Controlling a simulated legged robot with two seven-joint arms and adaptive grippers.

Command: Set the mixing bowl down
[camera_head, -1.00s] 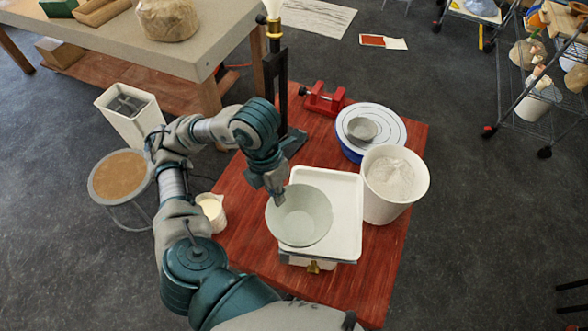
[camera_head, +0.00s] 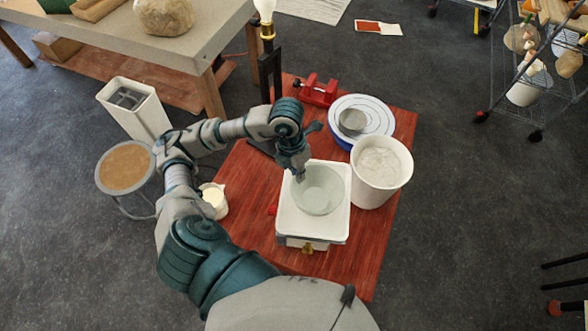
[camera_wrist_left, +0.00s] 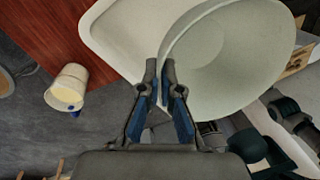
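The pale grey-green mixing bowl (camera_head: 322,192) is upright over the white tray (camera_head: 286,222) of a scale in the head view. My left gripper (camera_head: 299,174) is at the bowl's left rim. In the left wrist view, the fingers of my left gripper (camera_wrist_left: 160,72) are close together with the rim of the bowl (camera_wrist_left: 235,60) between their tips. The tray (camera_wrist_left: 120,35) shows behind the bowl there. I cannot tell whether the bowl's base touches the tray. My right gripper is not in view.
A white bucket of powder (camera_head: 381,170) stands close to the right of the tray. A blue-rimmed turntable (camera_head: 375,115) holds a small grey bowl (camera_head: 352,121) behind it. A cream jug (camera_head: 214,200) is at the left. A red vise (camera_head: 319,92) and a lamp stand (camera_head: 268,75) are at the back.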

